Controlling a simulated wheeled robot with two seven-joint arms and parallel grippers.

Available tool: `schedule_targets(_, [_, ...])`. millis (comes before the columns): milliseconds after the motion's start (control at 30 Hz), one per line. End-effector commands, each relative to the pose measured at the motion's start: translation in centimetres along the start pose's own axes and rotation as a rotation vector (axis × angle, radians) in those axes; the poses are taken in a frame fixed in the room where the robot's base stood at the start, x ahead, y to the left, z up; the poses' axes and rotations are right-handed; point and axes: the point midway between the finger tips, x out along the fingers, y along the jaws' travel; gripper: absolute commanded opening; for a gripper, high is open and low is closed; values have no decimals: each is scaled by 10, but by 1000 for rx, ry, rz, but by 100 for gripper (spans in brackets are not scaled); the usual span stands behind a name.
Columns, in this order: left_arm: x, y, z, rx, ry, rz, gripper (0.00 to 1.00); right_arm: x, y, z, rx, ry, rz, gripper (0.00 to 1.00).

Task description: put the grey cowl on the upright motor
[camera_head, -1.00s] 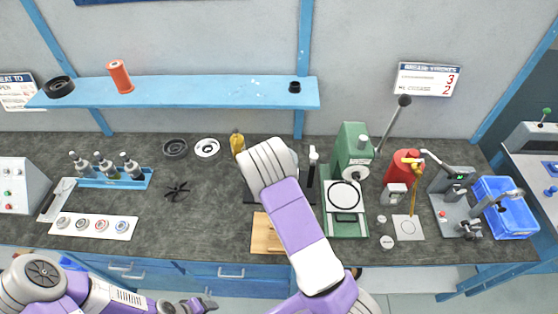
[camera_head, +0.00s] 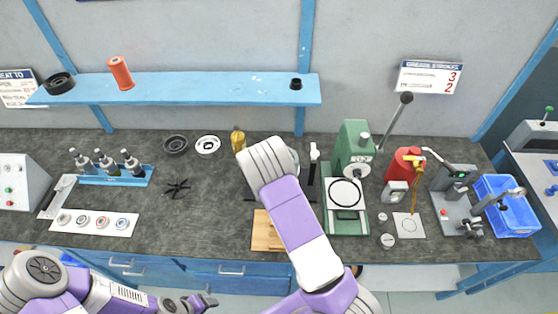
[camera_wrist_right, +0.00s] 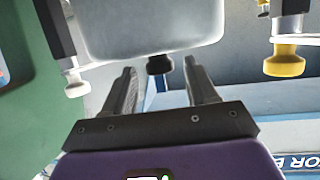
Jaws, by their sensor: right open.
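In the right wrist view a light grey rounded body (camera_wrist_right: 155,25) fills the top middle, with a black knob (camera_wrist_right: 159,65) at its lower edge. I cannot tell whether it is the cowl or the motor. My right gripper (camera_wrist_right: 163,80) is open, its two fingers either side of the knob and apart from each other, with nothing clearly between them. In the head view my right arm hides that gripper and most of the bench's middle; a pale rounded edge (camera_head: 293,157) shows beside it. My left gripper (camera_head: 203,302) is low at the front, off the bench; its jaw gap is unclear.
A green press (camera_head: 352,150) and red canister (camera_head: 404,163) stand right of my arm, with a blue bin (camera_head: 507,205) farther right. A wooden board (camera_head: 264,232) lies at the front edge. A black fan wheel (camera_head: 177,188) lies on clear bench to the left.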

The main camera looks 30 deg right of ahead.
Motion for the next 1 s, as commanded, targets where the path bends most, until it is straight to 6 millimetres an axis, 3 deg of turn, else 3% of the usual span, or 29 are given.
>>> schedule_targets(167, [-2,1,0,0,0,0,63,-14,-1,-3,0,-1,-2,58])
schedule_targets(500, [1,0,0,0,0,0,63,-86,-1,-3,0,-1,-3,58])
schedule_targets(767, [2,-1,0,0,0,0,63,-117,0,-2,-1,-3,-2,58])
schedule_targets(867, [2,-1,0,0,0,0,63,-120,1,18,-17,-68,-19,58])
schedule_targets(967, [2,-1,0,0,0,0,63,-126,3,72,-58,-254,-75,58])
schedule_targets(1000, [2,-1,0,0,0,0,63,-134,4,102,-77,-360,-110,58])
